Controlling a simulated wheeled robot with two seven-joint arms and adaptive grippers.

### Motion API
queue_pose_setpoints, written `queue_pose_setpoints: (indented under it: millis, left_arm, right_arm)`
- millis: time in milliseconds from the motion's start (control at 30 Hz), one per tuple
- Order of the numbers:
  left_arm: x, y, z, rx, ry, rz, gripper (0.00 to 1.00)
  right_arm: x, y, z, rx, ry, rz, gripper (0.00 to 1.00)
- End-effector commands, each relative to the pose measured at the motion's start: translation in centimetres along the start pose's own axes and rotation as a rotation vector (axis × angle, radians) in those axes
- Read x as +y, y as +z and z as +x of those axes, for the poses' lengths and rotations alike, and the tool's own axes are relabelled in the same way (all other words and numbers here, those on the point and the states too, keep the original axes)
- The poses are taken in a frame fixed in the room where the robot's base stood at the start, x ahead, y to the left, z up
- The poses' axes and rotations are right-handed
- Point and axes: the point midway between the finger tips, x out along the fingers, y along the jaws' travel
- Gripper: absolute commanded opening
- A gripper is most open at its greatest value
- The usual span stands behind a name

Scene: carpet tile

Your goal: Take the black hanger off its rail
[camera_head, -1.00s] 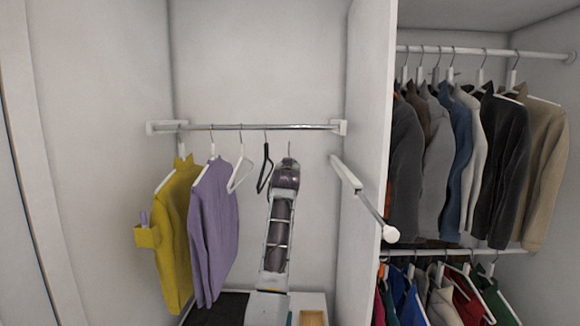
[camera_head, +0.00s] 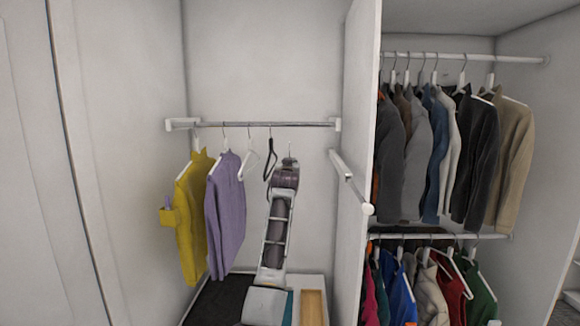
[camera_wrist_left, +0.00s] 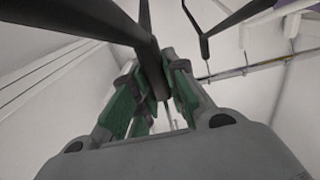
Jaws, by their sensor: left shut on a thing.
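My left gripper (camera_head: 287,168) shows in the head view at the top of my arm, in front of the closet's back wall. In the left wrist view the gripper (camera_wrist_left: 160,82) is shut on a black hanger (camera_wrist_left: 148,48) with its green-lined fingers. In the head view only a hook (camera_head: 290,150) of this hanger shows above the gripper; it appears below the rail (camera_head: 270,125) and apart from it. The rest is hidden by my arm. Another black hanger (camera_head: 269,160) hangs empty on the rail, and also shows in the left wrist view (camera_wrist_left: 204,40). My right gripper is out of view.
A white hanger (camera_head: 247,162), a purple sweater (camera_head: 226,215) and a yellow garment (camera_head: 193,220) hang left on the rail. A white partition (camera_head: 357,120) with a protruding bar (camera_head: 350,180) stands at the right. A wooden tray (camera_head: 312,307) lies low at the front.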

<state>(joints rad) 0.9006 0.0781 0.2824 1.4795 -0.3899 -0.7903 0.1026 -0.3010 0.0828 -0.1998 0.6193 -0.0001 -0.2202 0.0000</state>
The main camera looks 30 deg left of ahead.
Motion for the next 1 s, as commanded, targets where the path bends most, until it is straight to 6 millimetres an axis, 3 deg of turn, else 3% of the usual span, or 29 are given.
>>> queue_pose_setpoints:
  millis: [1000]
  left_arm:
    - [0.0, -0.3, -0.1, 0.002, 0.0, 0.001, 0.0]
  right_arm:
    - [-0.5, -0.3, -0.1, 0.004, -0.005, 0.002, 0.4]
